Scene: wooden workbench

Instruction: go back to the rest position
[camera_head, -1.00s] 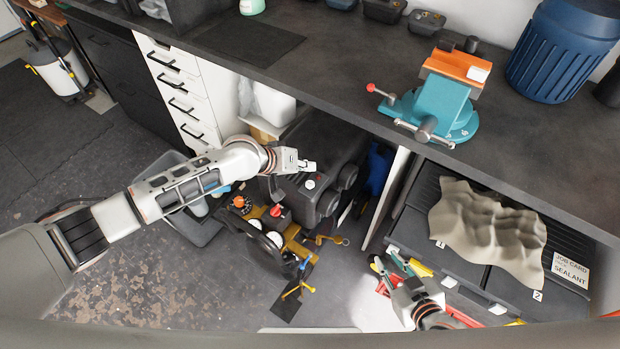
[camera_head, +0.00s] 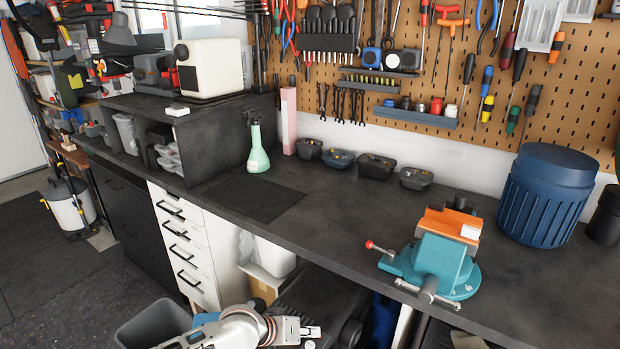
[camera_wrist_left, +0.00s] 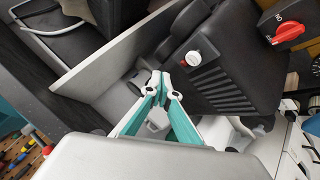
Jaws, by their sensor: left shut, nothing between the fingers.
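My left gripper (camera_head: 314,331) shows at the bottom edge of the head view, in front of the space under the workbench. In the left wrist view its teal fingers (camera_wrist_left: 160,82) meet at the tips, shut and empty. Behind them in that view is a black machine (camera_wrist_left: 225,65) with a white button, apart from the fingers as far as I can tell. Most of the left arm is cut off below the head view. My right gripper is not in view.
The dark workbench (camera_head: 335,215) carries a teal vise (camera_head: 440,265), a blue ribbed bin (camera_head: 545,200), a green spray bottle (camera_head: 258,155) and several small trays. White drawers (camera_head: 185,250) and a grey tub (camera_head: 155,322) stand near the left arm. A tool pegboard (camera_head: 440,95) is behind.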

